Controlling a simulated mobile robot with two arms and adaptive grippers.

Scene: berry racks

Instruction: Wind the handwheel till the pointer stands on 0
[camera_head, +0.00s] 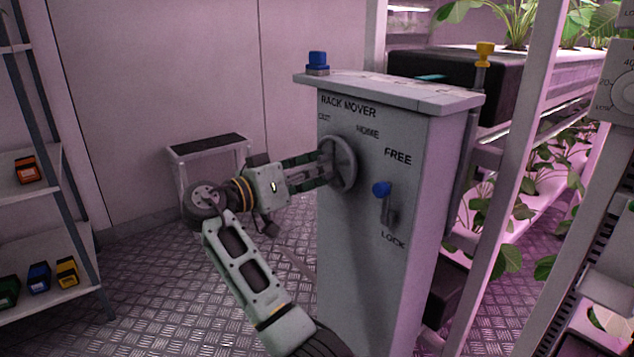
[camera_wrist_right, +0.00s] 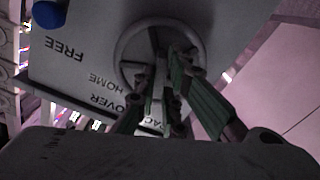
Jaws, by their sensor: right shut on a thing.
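The handwheel (camera_head: 344,163) is a grey ring on the front of the grey cabinet (camera_head: 375,270) marked RACK MOVER. My right gripper (camera_head: 326,167) reaches it from the left and is shut on it. The right wrist view shows the wheel's rim (camera_wrist_right: 125,47) with the fingers (camera_wrist_right: 162,88) inside the ring, at its hub or a spoke; I cannot tell which. No pointer or 0 mark can be made out; the wheel and fingers cover part of the panel. The words OUT and HOME stand above the wheel. My left gripper is not in view.
A lever with a blue knob (camera_head: 381,188) sits right of the wheel between FREE and LOCK. A blue button (camera_head: 317,61) is on the cabinet top. Plant racks (camera_head: 545,110) stand at right, a shelf (camera_head: 45,250) at left, and a small stand (camera_head: 207,146) behind my arm.

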